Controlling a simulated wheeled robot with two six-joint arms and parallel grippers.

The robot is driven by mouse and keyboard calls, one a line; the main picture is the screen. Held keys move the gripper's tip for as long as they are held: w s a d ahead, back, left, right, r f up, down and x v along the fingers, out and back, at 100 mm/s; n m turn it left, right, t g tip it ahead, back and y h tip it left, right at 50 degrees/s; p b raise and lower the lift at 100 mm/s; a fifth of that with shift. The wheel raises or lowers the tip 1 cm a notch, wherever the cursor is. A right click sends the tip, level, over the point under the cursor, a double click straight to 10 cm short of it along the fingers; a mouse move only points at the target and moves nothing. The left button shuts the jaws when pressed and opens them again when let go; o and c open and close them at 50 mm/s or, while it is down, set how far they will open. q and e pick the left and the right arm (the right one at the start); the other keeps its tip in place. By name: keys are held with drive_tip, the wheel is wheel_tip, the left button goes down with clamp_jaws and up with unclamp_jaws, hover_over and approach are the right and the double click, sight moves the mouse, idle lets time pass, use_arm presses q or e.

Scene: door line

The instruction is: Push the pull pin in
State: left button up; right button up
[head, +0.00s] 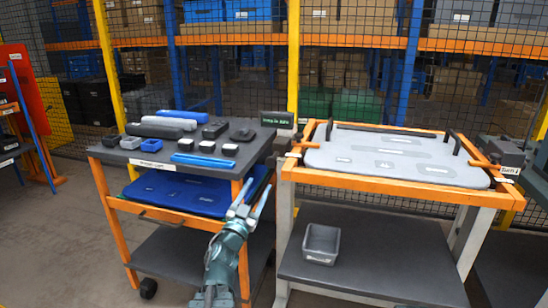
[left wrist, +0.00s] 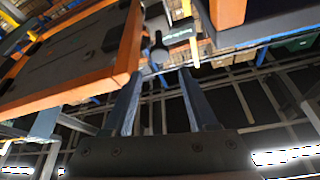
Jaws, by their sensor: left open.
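A dark knob-ended piece (left wrist: 159,50), which looks like the pull pin, shows in the left wrist view just beyond my fingertips. It stands near a small dark sign box with green text (left wrist: 180,34); the sign also shows in the head view (head: 277,119). How far the pin sticks out cannot be told. My left gripper (head: 250,197) is open and empty, in front of the gap between the two carts. Its two fingers point toward the pin, apart from it, in the left wrist view (left wrist: 162,82). My right gripper is not in view.
The left cart (head: 105,157) carries several blue, grey and black parts. The right orange-framed cart (head: 400,188) holds a grey panel (head: 395,152) with dark handles. A grey bin (head: 321,243) sits on its lower shelf. Mesh fence and racks stand behind; floor is free at left.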

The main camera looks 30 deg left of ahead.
sight(274, 156)
use_arm(q)
drive_tip(key=p+x, duration=0.5)
drive_tip(key=x, duration=0.8)
drive_tip(key=shift+w+r, duration=0.15)
drive_tip(key=shift+w, duration=0.2)
clamp_jaws()
idle(1.0)
